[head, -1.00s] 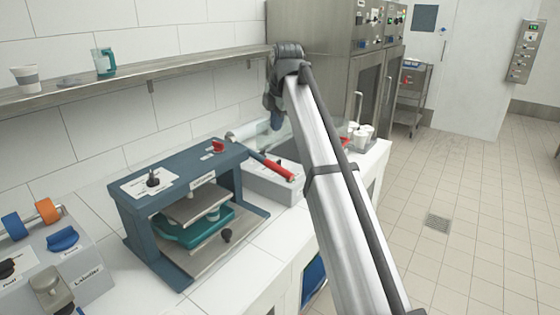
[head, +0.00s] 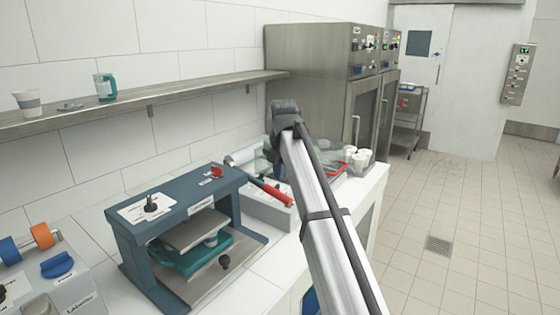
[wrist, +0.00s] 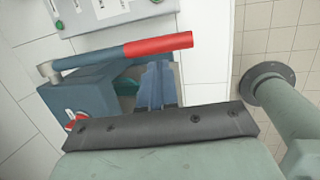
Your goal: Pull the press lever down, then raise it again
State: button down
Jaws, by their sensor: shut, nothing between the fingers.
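The blue press (head: 172,204) stands on the counter, with a teal tray (head: 190,254) inside its frame. Its lever (head: 268,190), a bar with a red grip, sticks out from the right side and slopes slightly down to the right. In the wrist view the lever (wrist: 158,45) crosses the upper middle, with the press body (wrist: 85,95) at left. In the head view my arm hides the gripper.
A grey box (head: 266,212) sits beside the press under the lever. White cups (head: 357,160) stand farther back on the counter. A labelled device (head: 50,270) is at the left front. A shelf (head: 150,100) runs along the wall above. The floor at right is clear.

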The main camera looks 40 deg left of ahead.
aim_at(278, 193)
jog(key=shift+x, duration=3.1)
jog(key=shift+f, duration=0.75)
jog(key=v, duration=1.4)
jog(key=shift+d+r, duration=0.2)
jog(key=shift+r, duration=0.1)
